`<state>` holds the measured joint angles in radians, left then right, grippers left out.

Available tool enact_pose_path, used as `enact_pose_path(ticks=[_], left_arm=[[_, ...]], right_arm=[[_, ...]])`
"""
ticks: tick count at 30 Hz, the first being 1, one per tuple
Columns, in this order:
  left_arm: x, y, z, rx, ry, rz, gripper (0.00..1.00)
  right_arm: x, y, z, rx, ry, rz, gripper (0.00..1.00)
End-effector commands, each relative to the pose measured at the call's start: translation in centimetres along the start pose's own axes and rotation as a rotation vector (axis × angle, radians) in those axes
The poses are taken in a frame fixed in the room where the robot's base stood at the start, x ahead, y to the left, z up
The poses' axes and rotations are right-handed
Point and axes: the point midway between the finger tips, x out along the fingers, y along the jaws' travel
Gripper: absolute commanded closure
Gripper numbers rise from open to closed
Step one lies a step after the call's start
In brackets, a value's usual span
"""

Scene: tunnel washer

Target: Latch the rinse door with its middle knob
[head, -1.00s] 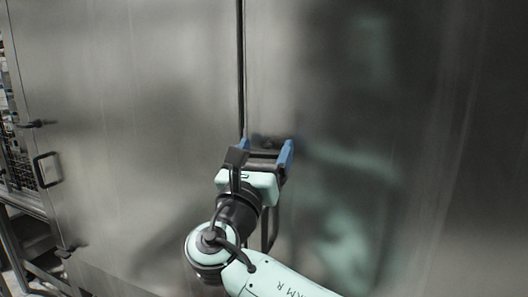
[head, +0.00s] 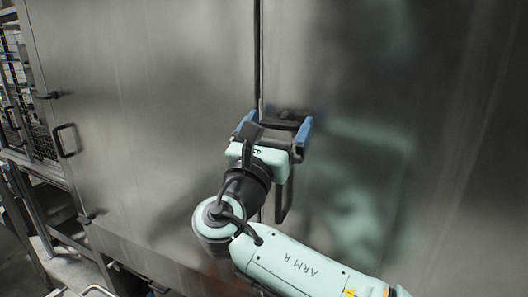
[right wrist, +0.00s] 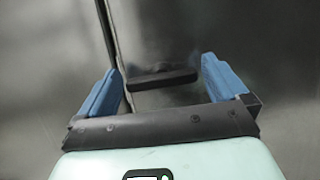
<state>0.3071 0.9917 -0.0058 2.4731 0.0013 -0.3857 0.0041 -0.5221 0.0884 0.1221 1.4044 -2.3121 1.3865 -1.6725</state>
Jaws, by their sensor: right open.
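The steel door panel (head: 400,70) fills the right of the head view, beside a dark vertical seam (head: 257,50). I cannot read any label naming it the rinse door. A dark knob (head: 287,114) sits on this panel just right of the seam. In the right wrist view it shows as a short, nearly level black bar (right wrist: 162,79). My right gripper (head: 275,126) is open, its blue fingers apart on either side of the knob. In the wrist view the fingers (right wrist: 165,85) show no contact with it. My left gripper is not in view.
Metal frames stand at far left.

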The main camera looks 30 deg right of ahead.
Motion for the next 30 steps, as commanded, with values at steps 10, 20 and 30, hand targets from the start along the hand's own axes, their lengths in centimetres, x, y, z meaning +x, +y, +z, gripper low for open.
enact_pose_path(ticks=[10,20,30], left_arm=[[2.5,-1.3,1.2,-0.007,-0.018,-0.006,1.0],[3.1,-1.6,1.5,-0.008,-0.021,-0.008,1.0],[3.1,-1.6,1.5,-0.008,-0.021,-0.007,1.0]], right_arm=[[-7.8,0.0,-0.3,0.0,0.001,0.004,0.0],[-11.9,0.0,-0.1,0.002,0.0,0.0,0.0],[-12.1,0.0,-0.1,0.001,0.0,0.0,0.0]])
